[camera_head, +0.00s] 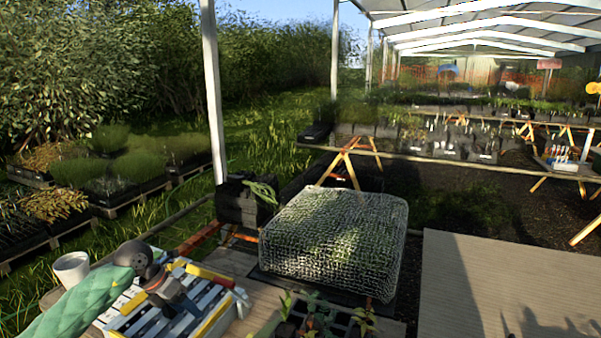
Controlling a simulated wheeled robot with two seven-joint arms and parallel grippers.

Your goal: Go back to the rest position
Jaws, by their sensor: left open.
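My left arm, in a green sleeve, comes in from the lower left. My left gripper (178,302) is open, with dark jaws above a striped white, grey and yellow rack-like object (212,323) on the wooden bench. I cannot tell whether the jaws touch it. Nothing shows between the jaws. My right gripper is not in view. A tray of small seedlings (322,316) stands at the bottom edge, partly cut off.
A white cup (72,268) stands left of the gripper. A mesh-covered block (335,243) and a black crate (240,204) stand behind. A bare board (510,280) lies at right. Plant tables (460,160) fill the back. A white post (213,90) rises at left.

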